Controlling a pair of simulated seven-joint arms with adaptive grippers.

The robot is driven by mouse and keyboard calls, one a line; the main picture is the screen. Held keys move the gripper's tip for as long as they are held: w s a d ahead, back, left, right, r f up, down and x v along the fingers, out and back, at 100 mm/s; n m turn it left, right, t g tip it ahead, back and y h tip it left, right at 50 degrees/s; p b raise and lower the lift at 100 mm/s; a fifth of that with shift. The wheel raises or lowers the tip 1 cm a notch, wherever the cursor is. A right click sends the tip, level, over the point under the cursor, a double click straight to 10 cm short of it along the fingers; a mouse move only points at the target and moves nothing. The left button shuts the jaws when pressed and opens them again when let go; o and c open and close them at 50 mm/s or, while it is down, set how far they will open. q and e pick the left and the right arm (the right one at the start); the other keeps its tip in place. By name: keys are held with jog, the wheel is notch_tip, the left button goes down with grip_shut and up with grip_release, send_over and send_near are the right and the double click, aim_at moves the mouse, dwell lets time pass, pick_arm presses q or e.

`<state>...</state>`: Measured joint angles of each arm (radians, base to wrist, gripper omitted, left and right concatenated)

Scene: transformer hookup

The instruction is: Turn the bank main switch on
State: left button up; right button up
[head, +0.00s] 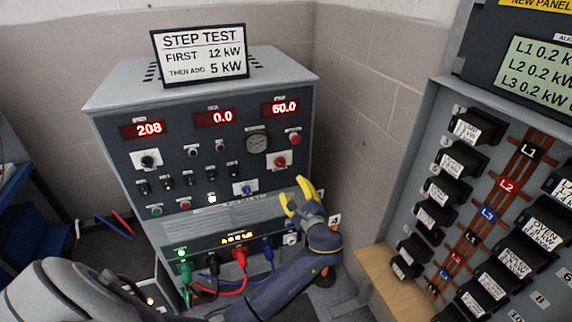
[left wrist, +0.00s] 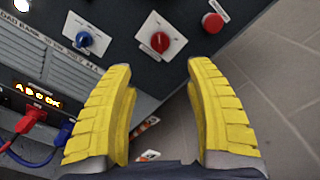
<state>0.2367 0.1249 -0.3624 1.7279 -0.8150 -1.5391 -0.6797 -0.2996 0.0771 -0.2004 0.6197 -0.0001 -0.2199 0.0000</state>
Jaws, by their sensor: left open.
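The grey test cabinet (head: 175,128) stands in the middle of the head view. Its panel has a red rotary knob (head: 280,161) on a white plate and a blue rotary knob (head: 247,189) below and left of it. I cannot read which one is the bank main switch. Both show in the left wrist view, the red knob (left wrist: 159,41) ahead between the fingers and the blue knob (left wrist: 83,39) to its left. My left gripper (head: 296,193) is open and empty, its yellow fingers apart from the panel, near its lower right. My right gripper is out of view.
A red push button (head: 294,138) sits above the red knob. Green, black, red and blue plugs with cables (head: 240,258) are in the cabinet's lower front. A breaker panel (head: 425,160) stands at right. A "STEP TEST" sign (head: 200,54) is on top of the cabinet.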

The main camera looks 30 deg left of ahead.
aim_at(280, 164)
pick_arm(q)
jog(key=x, duration=1.6)
jog(key=shift+s, duration=0.1)
jog(key=c, duration=1.1)
